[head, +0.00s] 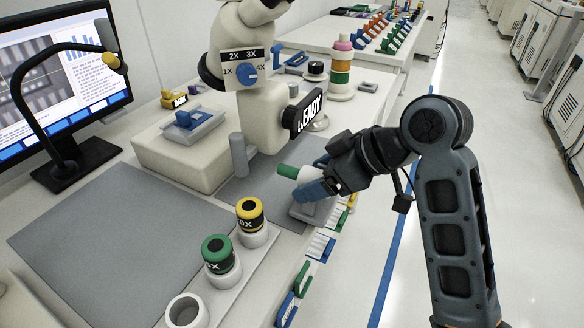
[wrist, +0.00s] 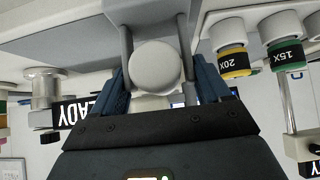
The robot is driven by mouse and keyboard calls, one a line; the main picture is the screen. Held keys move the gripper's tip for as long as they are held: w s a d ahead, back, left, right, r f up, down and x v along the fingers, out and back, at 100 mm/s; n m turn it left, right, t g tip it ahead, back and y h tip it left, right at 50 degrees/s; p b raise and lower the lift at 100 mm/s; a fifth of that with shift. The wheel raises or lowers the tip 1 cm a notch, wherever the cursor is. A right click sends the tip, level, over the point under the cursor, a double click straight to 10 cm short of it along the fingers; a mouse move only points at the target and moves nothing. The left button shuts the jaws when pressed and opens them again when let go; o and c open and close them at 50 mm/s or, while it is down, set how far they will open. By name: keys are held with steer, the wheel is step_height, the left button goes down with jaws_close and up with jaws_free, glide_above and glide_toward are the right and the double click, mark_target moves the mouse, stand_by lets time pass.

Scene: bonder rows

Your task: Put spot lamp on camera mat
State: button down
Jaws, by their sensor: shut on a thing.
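My gripper (head: 318,182), with blue fingers, is shut on a white cylinder with a green end (head: 288,171). It is held on its side above the right edge of a small grey mat (head: 268,200) beside the microscope. In the wrist view its round white end (wrist: 156,68) sits between the fingers. I cannot tell if this is the spot lamp. A black gooseneck lamp (head: 22,92) with a yellow-trimmed head stands at the left by the monitor. A large grey mat (head: 120,245) lies bare at the front left. No label shows which mat is the camera mat.
A yellow-ringed objective (head: 250,212) and a green-ringed one (head: 218,254) stand in a rack with an empty white cup (head: 187,312). The microscope (head: 270,115) and its READY sign (head: 304,113) are close behind my gripper. Coloured clips line the bench's right edge.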

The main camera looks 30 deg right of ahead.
mark_target(292, 169)
steer(key=w+a, duration=0.2)
steer(key=w, duration=0.1)
steer(key=shift+w+a, duration=0.25)
steer(key=shift+w, duration=0.05)
steer(key=shift+w+a+f, duration=0.1)
steer(key=shift+w+a, duration=0.1)
steer(key=shift+w, duration=0.05)
steer(key=shift+f, duration=0.2)
steer(key=shift+f, duration=0.15)
jaws_free()
